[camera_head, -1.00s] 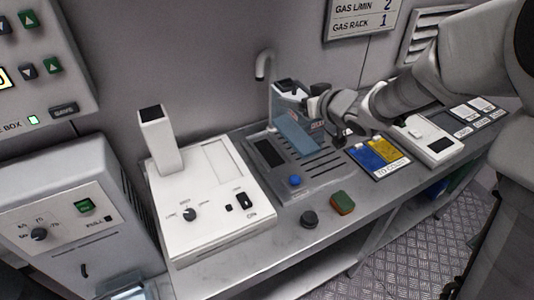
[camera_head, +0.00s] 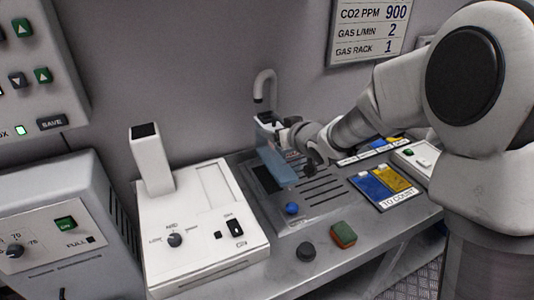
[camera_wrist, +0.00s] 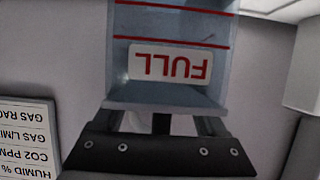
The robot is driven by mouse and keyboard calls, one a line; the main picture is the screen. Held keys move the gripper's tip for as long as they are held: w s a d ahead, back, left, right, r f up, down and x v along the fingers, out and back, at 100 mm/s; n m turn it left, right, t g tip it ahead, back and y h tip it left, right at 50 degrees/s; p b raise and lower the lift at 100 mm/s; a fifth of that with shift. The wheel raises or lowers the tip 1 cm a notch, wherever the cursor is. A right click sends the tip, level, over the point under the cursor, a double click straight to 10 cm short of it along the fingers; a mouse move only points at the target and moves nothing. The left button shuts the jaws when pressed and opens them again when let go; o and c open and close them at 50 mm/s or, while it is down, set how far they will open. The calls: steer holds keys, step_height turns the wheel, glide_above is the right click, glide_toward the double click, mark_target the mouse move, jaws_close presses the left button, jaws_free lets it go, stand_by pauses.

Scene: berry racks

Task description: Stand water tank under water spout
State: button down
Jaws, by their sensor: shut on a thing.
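The water tank (camera_head: 280,168) is a translucent blue box. In the wrist view the tank (camera_wrist: 165,90) shows red lines and an upside-down FULL label. My gripper (camera_head: 284,136) is shut on the tank, with its fingers at the tank's near edge in the wrist view. The water spout (camera_head: 264,84) is a grey hooked pipe behind the bench. In the head view the tank appears just below and in front of the spout, over the dark grated panel (camera_head: 318,200). I cannot tell whether the tank touches the panel.
A white machine (camera_head: 200,220) with a tall chimney stands left of the panel. A blue and yellow tray (camera_head: 383,187) lies to the right.

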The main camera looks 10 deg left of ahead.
mark_target(267, 144)
steer(key=shift+w+a+f+b, duration=0.2)
steer(key=shift+a+f, duration=0.25)
steer(key=shift+f, duration=0.5)
steer(key=shift+w+a+f+b, duration=0.1)
steer(key=shift+a+f+b, duration=0.35)
steer(key=shift+f, duration=0.45)
steer(key=shift+w+a+f+b, duration=0.15)
steer(key=shift+a+f, duration=0.35)
steer(key=shift+f, duration=0.6)
jaws_free()
